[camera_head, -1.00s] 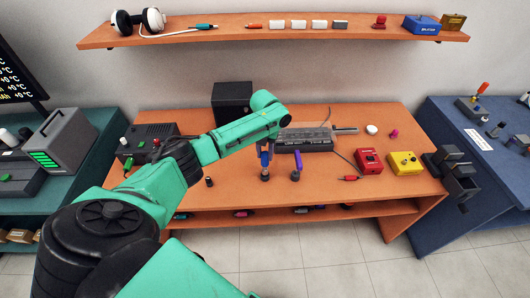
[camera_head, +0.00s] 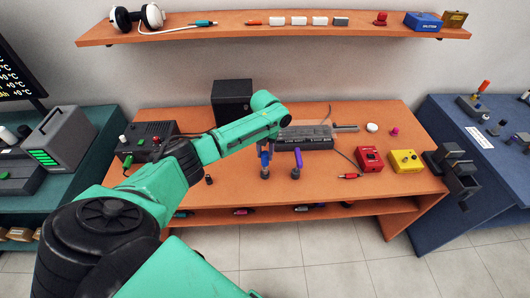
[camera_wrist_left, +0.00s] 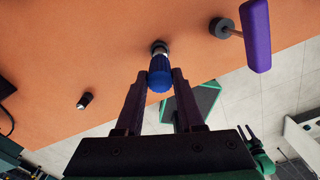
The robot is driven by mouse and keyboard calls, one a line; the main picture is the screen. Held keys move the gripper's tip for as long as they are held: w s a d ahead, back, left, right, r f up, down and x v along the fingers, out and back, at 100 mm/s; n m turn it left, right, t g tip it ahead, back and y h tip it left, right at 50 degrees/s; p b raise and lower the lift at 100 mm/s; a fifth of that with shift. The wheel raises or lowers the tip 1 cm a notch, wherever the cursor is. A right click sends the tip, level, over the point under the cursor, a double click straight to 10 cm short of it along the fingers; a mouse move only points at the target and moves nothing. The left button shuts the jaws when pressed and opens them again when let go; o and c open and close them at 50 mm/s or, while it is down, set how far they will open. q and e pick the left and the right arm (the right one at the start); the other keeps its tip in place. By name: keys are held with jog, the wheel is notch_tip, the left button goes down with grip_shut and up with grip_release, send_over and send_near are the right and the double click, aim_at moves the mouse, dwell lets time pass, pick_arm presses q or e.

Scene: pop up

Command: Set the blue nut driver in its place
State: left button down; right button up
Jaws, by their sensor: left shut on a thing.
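The blue nut driver (camera_head: 265,158) is upright on the near part of the orange bench. My left gripper (camera_head: 265,149) is shut on its blue handle from above. In the left wrist view the blue handle (camera_wrist_left: 160,78) sits between the two dark fingers of the gripper (camera_wrist_left: 160,84). Its lower end is over a small round dark stand (camera_wrist_left: 158,46); I cannot tell whether it is fully seated. A purple driver (camera_head: 297,158) stands in a like stand just to the right, and it also shows in the left wrist view (camera_wrist_left: 256,38). My right gripper is not in view.
A red-tipped lead (camera_head: 348,176), a red box (camera_head: 370,158) and a yellow box (camera_head: 405,160) lie to the right. A dark grey device (camera_head: 305,142) is behind. The bench's front edge is close.

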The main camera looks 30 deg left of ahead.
pick_arm(q)
jog(key=shift+f+b, duration=0.65)
jog(key=shift+f, duration=0.4)
jog(key=shift+c, duration=2.2)
grip_release()
notch_tip(320, 180, up, 15)
jog(key=b, duration=0.2)
jog(key=shift+f, duration=0.15)
jog(key=shift+f, duration=0.1)
